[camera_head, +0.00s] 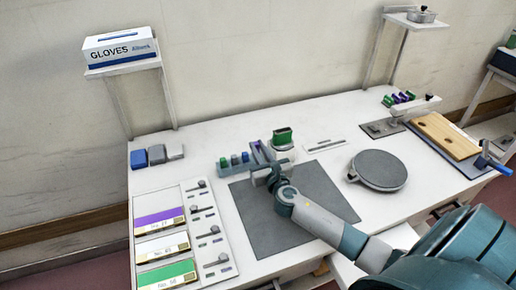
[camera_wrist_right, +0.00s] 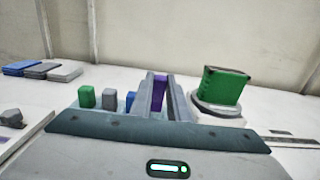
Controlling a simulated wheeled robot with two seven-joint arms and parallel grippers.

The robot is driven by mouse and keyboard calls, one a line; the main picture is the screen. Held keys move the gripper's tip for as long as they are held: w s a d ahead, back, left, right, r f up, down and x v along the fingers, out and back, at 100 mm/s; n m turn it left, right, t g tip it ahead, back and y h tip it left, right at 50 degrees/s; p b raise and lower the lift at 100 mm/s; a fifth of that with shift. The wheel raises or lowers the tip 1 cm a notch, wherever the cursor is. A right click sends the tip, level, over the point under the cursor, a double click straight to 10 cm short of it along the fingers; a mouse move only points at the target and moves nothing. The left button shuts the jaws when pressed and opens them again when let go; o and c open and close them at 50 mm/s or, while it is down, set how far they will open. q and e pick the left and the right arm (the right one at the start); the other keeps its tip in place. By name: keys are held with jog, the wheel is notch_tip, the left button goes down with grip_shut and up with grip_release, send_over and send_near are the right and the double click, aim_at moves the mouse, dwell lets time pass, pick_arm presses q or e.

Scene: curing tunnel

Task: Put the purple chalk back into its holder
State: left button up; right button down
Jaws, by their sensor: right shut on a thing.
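The purple chalk (camera_wrist_right: 159,88) shows upright between the two fingers of my right gripper (camera_wrist_right: 160,92) in the wrist view, and the gripper is shut on it. In the head view my right gripper (camera_head: 263,166) is at the right end of the grey chalk holder (camera_head: 229,171), above the back edge of the dark mat. The holder carries a green chalk (camera_head: 224,162) and blue-grey chalks (camera_head: 239,158) to the left of the purple one. The fingers hide the lower end of the purple chalk, so I cannot tell whether it is seated. My left gripper is not in view.
A green block (camera_head: 283,136) on a round base stands just right of the holder. A dark mat (camera_head: 300,205) lies in front, with a round grey plate (camera_head: 379,170) to its right. Colour sample cards (camera_head: 160,220) lie at left. A gloves box (camera_head: 121,47) sits on a shelf.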

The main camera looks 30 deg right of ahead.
jog(key=shift+f+b, duration=0.6)
jog(key=shift+f, duration=0.25)
jog(key=c, duration=1.6)
grip_release()
jog(key=shift+r+p, duration=3.55)
jog(key=shift+p, duration=0.1)
